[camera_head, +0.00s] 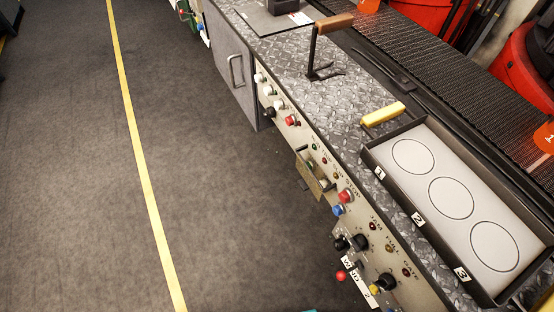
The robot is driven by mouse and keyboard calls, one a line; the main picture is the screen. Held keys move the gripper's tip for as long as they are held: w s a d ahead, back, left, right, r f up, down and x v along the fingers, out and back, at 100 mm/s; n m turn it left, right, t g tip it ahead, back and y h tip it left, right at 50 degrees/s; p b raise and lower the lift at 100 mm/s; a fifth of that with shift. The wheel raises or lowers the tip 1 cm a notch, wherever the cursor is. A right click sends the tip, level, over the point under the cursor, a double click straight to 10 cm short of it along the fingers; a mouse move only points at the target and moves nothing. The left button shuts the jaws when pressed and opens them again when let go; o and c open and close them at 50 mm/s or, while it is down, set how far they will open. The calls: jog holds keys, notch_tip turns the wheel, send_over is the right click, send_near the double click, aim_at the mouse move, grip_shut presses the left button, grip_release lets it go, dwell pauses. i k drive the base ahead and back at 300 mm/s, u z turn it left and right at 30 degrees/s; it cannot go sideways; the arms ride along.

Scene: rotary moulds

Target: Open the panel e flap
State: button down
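A beige control panel (327,165) runs along the front of the metal-topped bench, with knobs, buttons and lamps on it. A small tan plate (308,178) with dark bars beside it stands at the middle of this panel and may be the flap. Its lettering is too small to read, and I cannot tell whether it is open or shut. My gripper is not in view.
A grey cabinet door (229,62) with a handle adjoins the panel. The floor (75,190) to the left is clear.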

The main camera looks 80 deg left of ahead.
aim_at(302, 182)
jog(key=z, duration=1.3)
jog(key=k, duration=1.75)
jog(key=u, duration=1.35)
